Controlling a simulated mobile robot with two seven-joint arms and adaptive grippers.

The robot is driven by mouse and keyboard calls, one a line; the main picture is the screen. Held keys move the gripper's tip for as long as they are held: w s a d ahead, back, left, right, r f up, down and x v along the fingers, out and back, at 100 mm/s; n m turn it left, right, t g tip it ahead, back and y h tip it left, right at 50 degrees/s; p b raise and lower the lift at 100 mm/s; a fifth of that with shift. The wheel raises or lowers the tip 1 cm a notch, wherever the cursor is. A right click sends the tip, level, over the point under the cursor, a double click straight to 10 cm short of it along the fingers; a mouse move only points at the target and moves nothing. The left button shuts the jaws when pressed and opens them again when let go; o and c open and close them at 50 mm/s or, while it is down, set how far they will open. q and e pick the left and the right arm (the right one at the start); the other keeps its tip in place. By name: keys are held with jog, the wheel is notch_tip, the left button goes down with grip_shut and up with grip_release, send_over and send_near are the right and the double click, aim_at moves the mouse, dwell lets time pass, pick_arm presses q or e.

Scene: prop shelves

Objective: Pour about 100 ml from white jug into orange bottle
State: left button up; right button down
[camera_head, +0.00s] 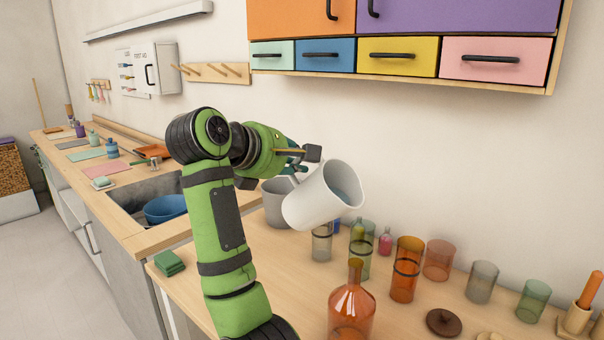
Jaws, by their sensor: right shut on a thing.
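The white jug (312,202) is held in the air, tilted with its mouth toward the right. Some bluish liquid shows inside its mouth. My right gripper (303,163) is shut on the jug at its upper left side; the exact contact is partly hidden by the jug. The orange bottle (351,310) stands upright on the counter, below and a little right of the jug, with its narrow neck clear of the jug. The jug's mouth is above the bottle's neck and apart from it; no stream of liquid shows. My left gripper is not in view.
A grey cup (276,203) stands behind the jug. Several coloured glasses, including a tall orange one (405,271), stand right of the bottle, near a brown lid (444,322). Green sponges (169,263) lie at left, beside the sink with a blue bowl (166,209). Drawers hang above.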

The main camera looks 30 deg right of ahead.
jog(key=shift+s+d+r+m+t+b, duration=0.1)
jog(key=shift+s+r+m+t+b, duration=0.35)
jog(key=shift+b, duration=0.9)
dwell(6.7)
